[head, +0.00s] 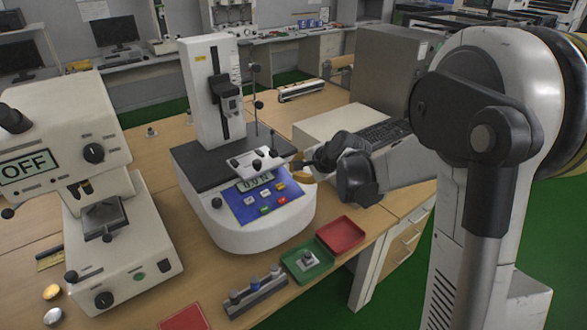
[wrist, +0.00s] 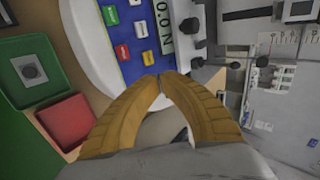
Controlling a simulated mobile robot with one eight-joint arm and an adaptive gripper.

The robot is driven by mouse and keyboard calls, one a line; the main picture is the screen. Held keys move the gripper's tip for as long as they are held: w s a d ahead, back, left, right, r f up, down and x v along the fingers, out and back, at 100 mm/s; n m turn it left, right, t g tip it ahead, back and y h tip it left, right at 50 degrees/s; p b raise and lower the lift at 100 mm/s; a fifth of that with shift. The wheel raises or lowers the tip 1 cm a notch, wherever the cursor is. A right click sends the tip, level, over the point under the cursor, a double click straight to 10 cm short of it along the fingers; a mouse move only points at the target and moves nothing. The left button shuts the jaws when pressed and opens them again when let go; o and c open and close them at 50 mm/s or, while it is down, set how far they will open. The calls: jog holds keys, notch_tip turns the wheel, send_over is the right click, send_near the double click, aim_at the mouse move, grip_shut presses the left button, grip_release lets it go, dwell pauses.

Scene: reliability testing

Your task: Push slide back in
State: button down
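The white testing machine (head: 262,232) stands on the wooden bench, with a blue panel, a 0.0 N display and a dark flat top. A small white stage with black knobs (head: 256,160) sits above the display; it is likely the slide, but I cannot tell how far out it is. My gripper (head: 301,168) is at the right of the panel, beside the stage. In the wrist view its yellow fingers (wrist: 161,77) meet at the tips with nothing seen between them, over the panel's edge. Contact with the machine cannot be told.
A green tray (head: 325,262) with a small metal part and a red tray (head: 340,234) lie in front of the machine. A rack with knobs (head: 255,296) is nearby. Another instrument reading OFF (head: 85,170) stands left. A keyboard (head: 384,132) lies behind my wrist.

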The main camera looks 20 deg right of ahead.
jog(key=b+x, duration=0.2)
jog(key=x, duration=0.4)
jog(key=shift+f, duration=0.15)
jog(key=w, duration=0.1)
jog(key=w+a+b, duration=0.1)
jog(key=w, duration=0.1)
jog(key=shift+w+f, duration=0.15)
jog(key=shift+w, duration=0.05)
jog(key=shift+w+a, duration=0.2)
jog(key=shift+w, duration=0.25)
